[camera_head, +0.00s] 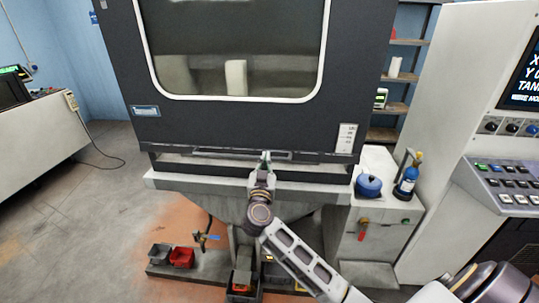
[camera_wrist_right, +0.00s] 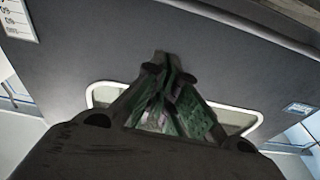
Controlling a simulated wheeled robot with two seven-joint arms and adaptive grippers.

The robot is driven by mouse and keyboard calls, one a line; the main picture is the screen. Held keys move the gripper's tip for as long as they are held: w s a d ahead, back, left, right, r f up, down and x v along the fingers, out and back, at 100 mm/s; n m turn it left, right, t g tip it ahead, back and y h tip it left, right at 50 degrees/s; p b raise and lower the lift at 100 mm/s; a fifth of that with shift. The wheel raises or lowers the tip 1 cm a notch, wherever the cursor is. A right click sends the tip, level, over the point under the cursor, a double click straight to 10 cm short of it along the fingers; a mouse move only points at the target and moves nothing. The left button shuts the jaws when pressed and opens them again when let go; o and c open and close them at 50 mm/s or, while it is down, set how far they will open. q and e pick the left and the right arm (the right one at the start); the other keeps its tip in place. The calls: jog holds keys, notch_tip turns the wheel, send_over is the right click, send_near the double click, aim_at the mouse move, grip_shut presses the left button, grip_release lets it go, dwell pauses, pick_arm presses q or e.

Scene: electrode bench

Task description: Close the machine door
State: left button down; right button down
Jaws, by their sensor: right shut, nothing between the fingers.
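The machine door (camera_head: 240,122) is a dark grey panel with a rounded, white-framed window, in the upper middle of the head view. A thin bar handle (camera_head: 215,153) runs along its lower edge. My right gripper (camera_head: 265,157) is at that lower edge, by the right part of the bar. Its fingers are shut with nothing between them; whether they touch the bar or door is unclear. In the right wrist view the shut fingertips (camera_wrist_right: 168,62) point at the dark door (camera_wrist_right: 90,60), and the window shows behind them. My left gripper is out of view.
A pale ledge (camera_head: 170,181) runs below the door, with a narrow dark gap between. At right are a blue pot (camera_head: 368,185), a blue bottle (camera_head: 407,181) and a control console (camera_head: 505,180). Small red (camera_head: 182,257) and dark bins stand low at left. Open floor lies left.

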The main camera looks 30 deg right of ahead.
jog(key=shift+s+d+f, duration=0.1)
jog(key=shift+s, duration=0.05)
jog(key=shift+d, duration=0.1)
dwell(0.4)
jog(key=shift+x, duration=4.85)
send_near(270, 145)
jog(key=shift+w+d+r, duration=0.85)
jog(key=shift+w+d, duration=0.15)
jog(key=shift+w, duration=0.15)
